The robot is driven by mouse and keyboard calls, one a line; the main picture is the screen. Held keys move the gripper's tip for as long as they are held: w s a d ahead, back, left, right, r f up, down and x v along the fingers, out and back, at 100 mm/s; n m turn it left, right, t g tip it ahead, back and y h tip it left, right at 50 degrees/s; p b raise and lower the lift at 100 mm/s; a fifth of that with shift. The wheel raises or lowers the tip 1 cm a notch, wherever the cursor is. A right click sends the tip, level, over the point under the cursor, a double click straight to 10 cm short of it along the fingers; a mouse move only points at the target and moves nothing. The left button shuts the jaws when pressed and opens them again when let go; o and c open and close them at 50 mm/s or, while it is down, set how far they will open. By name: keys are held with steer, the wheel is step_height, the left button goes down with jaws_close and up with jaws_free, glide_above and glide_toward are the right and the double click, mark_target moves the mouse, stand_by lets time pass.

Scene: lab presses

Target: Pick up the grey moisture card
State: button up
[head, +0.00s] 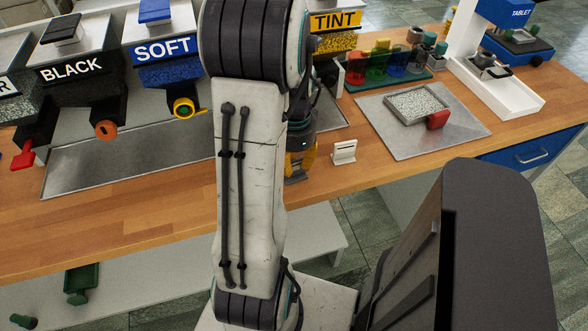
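My gripper (299,172), with yellow fingers, points down at the wooden bench's front edge, partly hidden behind my white arm. I cannot see whether its fingers are apart or closed, or whether anything is between them. I cannot pick out a grey moisture card for certain. A small pale upright piece with a dark mark (344,152) stands on the bench just right of my gripper, apart from it; I cannot tell whether it is the card or a holder.
Dispensers labelled BLACK (72,68), SOFT (163,50) and TINT (335,22) stand along the back, above a long metal tray (130,153). To the right, a metal plate (380,112) bears a speckled tray with a red handle (437,119).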

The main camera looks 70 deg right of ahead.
jaws_close()
steer(key=shift+r, duration=0.1)
